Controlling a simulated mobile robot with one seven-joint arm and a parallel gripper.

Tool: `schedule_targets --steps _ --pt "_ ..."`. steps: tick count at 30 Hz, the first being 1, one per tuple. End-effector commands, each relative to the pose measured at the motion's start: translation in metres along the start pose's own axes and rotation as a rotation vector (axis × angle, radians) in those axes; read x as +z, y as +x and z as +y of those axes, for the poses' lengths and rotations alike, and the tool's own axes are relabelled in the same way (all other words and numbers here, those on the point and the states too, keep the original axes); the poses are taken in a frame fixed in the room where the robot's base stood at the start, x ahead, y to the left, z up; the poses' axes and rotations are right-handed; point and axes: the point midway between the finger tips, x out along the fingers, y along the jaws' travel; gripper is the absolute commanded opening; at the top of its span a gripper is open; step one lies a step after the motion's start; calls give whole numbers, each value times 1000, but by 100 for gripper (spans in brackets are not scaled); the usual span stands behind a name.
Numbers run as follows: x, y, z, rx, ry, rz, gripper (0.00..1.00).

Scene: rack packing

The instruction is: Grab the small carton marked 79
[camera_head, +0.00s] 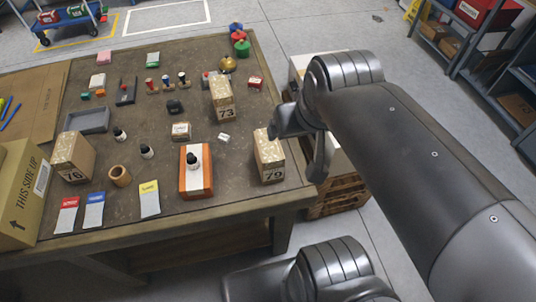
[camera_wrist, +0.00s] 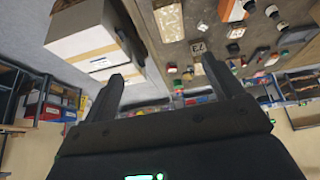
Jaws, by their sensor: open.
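The small carton marked 79 (camera_head: 271,174) stands upright near the right front corner of the table, speckled on top and brown on its side. My gripper (camera_head: 295,157) is open and empty, just to the right of this carton in the head view and close to its upper part. One finger overlaps the carton's top edge in the picture; I cannot tell whether it touches. In the wrist view my two fingers (camera_wrist: 163,86) are spread with nothing between them. A speckled carton top (camera_wrist: 169,20) shows beyond them, probably the same carton; its number is not readable there.
Similar cartons marked 73 (camera_head: 225,112) and 76 (camera_head: 73,173) stand on the table (camera_head: 240,196). An orange and white box (camera_head: 196,182) with a black bottle is left of carton 79. A white box (camera_wrist: 80,45) sits beside the table. Shelves (camera_head: 470,30) stand at the right.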

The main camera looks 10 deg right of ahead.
Motion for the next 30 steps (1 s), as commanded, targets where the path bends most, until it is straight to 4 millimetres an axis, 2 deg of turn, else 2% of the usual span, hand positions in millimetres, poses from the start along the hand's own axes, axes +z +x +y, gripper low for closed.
schedule_targets --steps 9,14,23,30 --pt "-1 1 0 0 0 -5 89" --pt "-12 14 -2 -1 -1 -57 89" --pt "-45 67 -8 -3 -5 -239 89" --pt "-62 122 -14 -3 -6 -382 89"
